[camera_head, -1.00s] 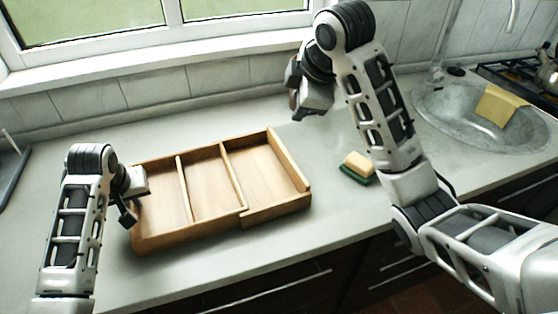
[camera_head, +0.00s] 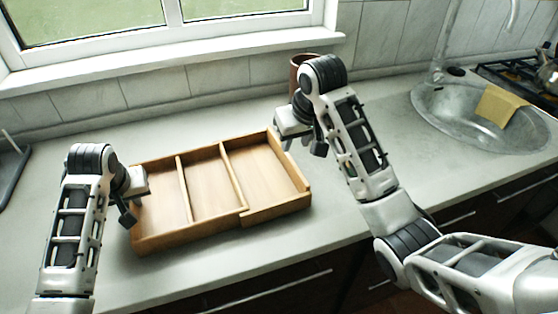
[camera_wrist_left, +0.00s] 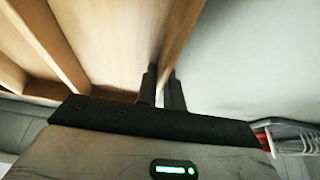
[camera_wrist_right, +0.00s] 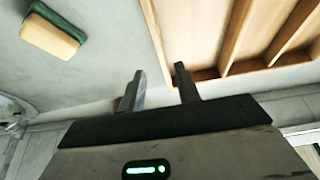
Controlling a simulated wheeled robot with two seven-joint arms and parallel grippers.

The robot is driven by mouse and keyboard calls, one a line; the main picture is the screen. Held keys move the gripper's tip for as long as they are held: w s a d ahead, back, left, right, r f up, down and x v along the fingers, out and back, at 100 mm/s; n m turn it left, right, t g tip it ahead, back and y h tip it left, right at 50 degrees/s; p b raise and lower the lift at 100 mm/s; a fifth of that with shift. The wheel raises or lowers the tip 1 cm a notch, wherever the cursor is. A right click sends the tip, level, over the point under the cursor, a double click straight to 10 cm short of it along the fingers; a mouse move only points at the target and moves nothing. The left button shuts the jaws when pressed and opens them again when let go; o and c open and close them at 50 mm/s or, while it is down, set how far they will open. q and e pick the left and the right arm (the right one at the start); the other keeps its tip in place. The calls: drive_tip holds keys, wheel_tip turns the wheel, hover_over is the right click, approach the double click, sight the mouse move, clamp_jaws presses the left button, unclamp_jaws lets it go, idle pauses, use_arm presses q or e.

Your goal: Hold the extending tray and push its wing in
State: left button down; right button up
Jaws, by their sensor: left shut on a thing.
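The wooden extending tray (camera_head: 205,229) lies on the grey counter, with dividers making several compartments. Its wing (camera_head: 283,206) is at the right end, with a step in the front wall where it meets the body. My left gripper (camera_head: 132,207) is at the tray's left end; the left wrist view shows its fingers (camera_wrist_left: 161,85) shut on a tray wall. My right gripper (camera_head: 300,146) is open beyond the tray's far right corner. In the right wrist view its parted fingers (camera_wrist_right: 160,75) are empty, one close to the wing's side wall (camera_wrist_right: 156,35) in the picture; contact is unclear.
A yellow and green sponge (camera_wrist_right: 52,32) lies on the counter to the right of the tray, hidden by my right arm in the head view. A brown pot (camera_head: 302,66) stands behind my right gripper. A sink (camera_head: 450,115) is at the right. The counter in front is clear.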

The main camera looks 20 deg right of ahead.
sight(289, 157)
drive_tip(key=x, duration=1)
drive_tip(key=shift+f, duration=0.25)
drive_tip(key=shift+a, duration=0.1)
clamp_jaws()
